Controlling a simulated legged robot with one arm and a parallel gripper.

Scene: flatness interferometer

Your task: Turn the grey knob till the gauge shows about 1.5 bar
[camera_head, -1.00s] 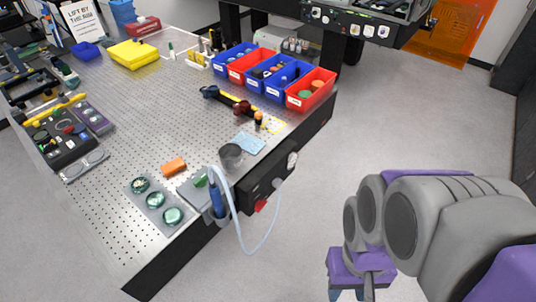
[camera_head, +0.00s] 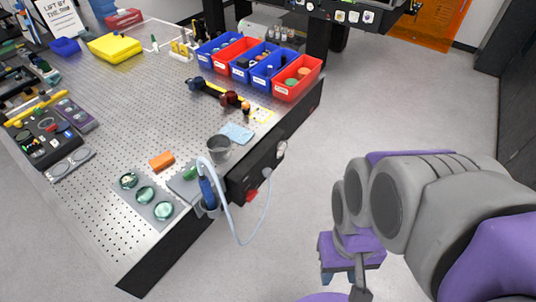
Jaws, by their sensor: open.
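A round white-faced gauge (camera_head: 281,149) is on the dark side panel of the perforated table. It is too small to read. A small grey knob (camera_head: 266,172) seems to sit below and left of it on the same panel, where a pale hose ends. It is hard to make out. A red part (camera_head: 252,195) is lower left on the panel. My gripper (camera_head: 343,281) is open and empty at the lower middle, over the floor. It is right of and below the panel in the picture, clear of the knob and gauge.
The pale hose (camera_head: 236,238) loops below the table edge from a blue-handled tool (camera_head: 208,192). A dark cup (camera_head: 218,148) and blue cloth (camera_head: 237,133) are near that edge. Red and blue bins (camera_head: 297,83) stand farther back. The floor (camera_head: 400,110) right of the table is clear.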

